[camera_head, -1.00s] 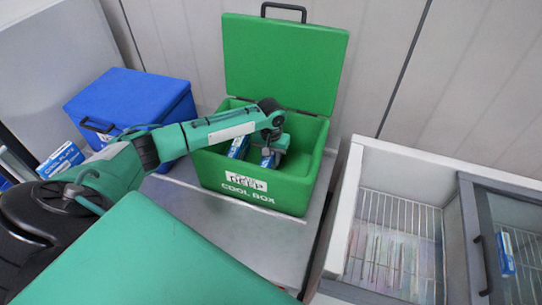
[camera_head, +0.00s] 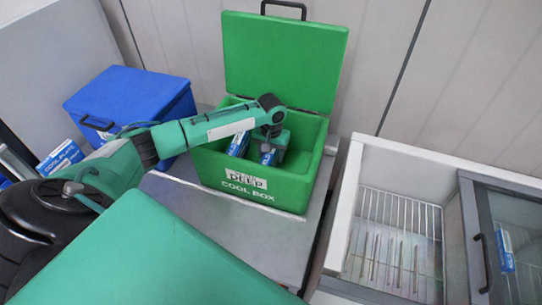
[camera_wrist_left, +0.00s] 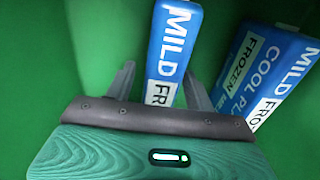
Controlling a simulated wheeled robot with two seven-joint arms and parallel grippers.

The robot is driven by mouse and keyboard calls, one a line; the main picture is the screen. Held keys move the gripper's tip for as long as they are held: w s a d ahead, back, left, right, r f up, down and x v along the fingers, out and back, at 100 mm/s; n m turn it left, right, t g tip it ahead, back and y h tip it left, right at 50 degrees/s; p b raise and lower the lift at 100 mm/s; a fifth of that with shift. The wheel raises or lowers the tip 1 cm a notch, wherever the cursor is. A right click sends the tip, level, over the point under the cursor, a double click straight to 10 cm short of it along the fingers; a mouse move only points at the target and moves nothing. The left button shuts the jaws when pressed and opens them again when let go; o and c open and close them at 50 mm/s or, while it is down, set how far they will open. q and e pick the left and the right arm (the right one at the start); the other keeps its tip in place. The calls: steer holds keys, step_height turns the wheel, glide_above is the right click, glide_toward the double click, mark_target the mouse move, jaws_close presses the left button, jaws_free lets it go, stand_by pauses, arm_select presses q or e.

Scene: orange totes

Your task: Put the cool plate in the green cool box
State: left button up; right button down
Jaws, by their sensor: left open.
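The green cool box (camera_head: 262,192) stands on a grey table with its lid (camera_head: 284,58) raised. Two blue-and-white cool plates are inside it, one on the left (camera_head: 238,145) and one (camera_head: 268,157) by my left gripper (camera_head: 272,155). The left gripper is inside the box with its fingers apart. In the left wrist view a plate marked MILD (camera_wrist_left: 174,45) lies between the open fingers (camera_wrist_left: 160,88), nearer the right one. The other plate (camera_wrist_left: 268,75) lies to the right. The lower end of the plate is hidden by the gripper body. My right gripper is not in view.
A closed blue box (camera_head: 135,100) stands left of the green box. More cool plates (camera_head: 60,158) are at the far left. A white chest with a wire rack (camera_head: 395,240) is at the right, with another blue pack (camera_head: 505,248) behind its glass.

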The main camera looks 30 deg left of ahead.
arm_select(q)
step_height(320, 180, up, 10)
steer(key=shift+f+b, duration=0.15)
steer(key=shift+b, duration=0.95)
steer(key=shift+r, duration=0.6)
